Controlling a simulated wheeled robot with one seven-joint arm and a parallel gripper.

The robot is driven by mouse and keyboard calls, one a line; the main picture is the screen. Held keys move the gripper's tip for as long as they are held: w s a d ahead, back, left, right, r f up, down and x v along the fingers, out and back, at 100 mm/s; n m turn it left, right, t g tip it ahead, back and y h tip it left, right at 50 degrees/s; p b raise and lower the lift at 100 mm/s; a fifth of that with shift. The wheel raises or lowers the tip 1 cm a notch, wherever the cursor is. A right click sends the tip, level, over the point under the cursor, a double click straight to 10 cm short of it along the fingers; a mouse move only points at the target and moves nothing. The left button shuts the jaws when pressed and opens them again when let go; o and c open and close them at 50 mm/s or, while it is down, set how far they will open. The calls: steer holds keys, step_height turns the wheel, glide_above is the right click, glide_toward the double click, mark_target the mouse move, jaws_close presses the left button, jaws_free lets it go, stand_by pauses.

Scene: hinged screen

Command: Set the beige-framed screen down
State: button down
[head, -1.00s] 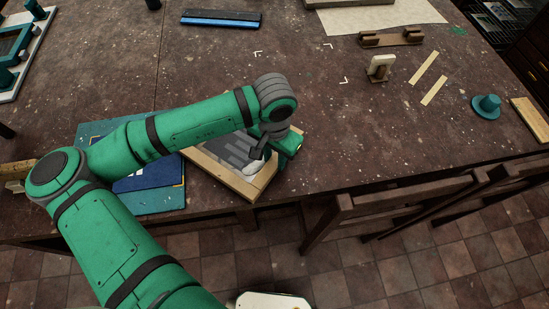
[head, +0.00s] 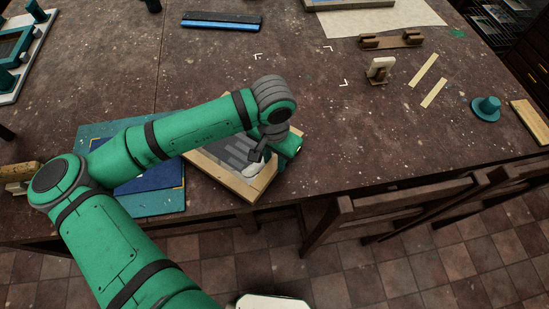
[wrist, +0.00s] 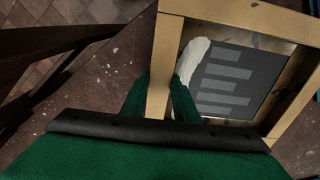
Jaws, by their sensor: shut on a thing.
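The beige-framed screen (head: 262,184) is at the near edge of the table, left of the chairs, partly hidden by my arm. It has a pale wooden frame around a grey panel with lighter bars, and a white patch along one side. In the wrist view its frame (wrist: 240,12) fills the upper right, with the panel (wrist: 235,80) inside. My gripper (wrist: 160,95) is shut on the frame's left bar, one green finger on each side. In the head view my gripper (head: 283,148) covers the screen's right side. I cannot tell whether the screen touches the table.
A blue book-like item (head: 150,188) on a teal board (head: 155,204) lies left of the screen. White corner marks (head: 328,48) bound a bare patch of table. A small stand (head: 379,70) and a teal hat-shaped piece (head: 487,108) stand right. Chairs (head: 385,205) line the near edge.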

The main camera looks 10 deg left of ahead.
steer(key=shift+f, duration=0.3)
stand_by(0.4)
steer(key=shift+f, duration=0.7)
steer(key=shift+r, duration=0.25)
steer(key=shift+r, duration=0.8)
steer(key=c, duration=1)
jaws_free()
